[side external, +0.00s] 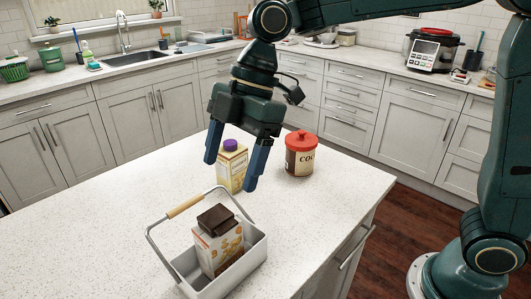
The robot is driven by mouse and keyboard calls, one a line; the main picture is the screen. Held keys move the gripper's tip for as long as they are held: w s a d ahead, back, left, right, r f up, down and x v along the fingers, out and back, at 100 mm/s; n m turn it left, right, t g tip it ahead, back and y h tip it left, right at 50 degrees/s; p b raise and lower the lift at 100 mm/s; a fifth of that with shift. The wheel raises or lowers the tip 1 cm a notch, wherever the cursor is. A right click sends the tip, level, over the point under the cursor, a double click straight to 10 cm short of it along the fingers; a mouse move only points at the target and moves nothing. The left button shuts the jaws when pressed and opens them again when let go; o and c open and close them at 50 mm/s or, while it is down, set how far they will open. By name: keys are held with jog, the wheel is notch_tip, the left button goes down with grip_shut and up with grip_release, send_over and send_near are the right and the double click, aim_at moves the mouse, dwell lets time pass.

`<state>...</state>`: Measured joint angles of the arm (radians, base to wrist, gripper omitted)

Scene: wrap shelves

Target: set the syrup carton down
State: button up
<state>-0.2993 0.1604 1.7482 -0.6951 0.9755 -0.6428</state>
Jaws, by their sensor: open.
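A yellow and white carton with a purple cap (231,170) stands upright on the white speckled island top. My gripper (230,172) points down with its blue fingers spread, and in this view the carton shows between and behind them. I cannot tell whether the fingers are around the carton or in front of it; no clear contact shows. A second carton, white and orange (220,250), stands in a grey basket (254,257), with a dark brown block (216,218) at its top. I cannot read on either carton whether it is the syrup.
A brown and cream canister with a red lid (300,153) stands right of the purple-capped carton. The basket's raised handle (186,206) arches up in front of my gripper. The island top (90,225) is clear on the left.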

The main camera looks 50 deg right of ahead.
jog(key=shift+v, duration=0.9)
jog(key=shift+s+d, duration=0.1)
jog(key=s+d+f+m+t+h, duration=0.1)
jog(key=s+d+m+t+h, duration=0.1)
jog(key=s+d+m, duration=0.6)
jog(key=s+d+f+m+t+h, duration=0.2)
jog(key=s+d+m+t, duration=0.1)
jog(key=s+d+m, duration=0.6)
jog(key=d+m, duration=0.1)
jog(key=d, duration=0.3)
jog(key=shift+s+d+f+h, duration=0.2)
jog(key=shift+s+d+h, duration=0.05)
jog(key=shift+d+h, duration=0.1)
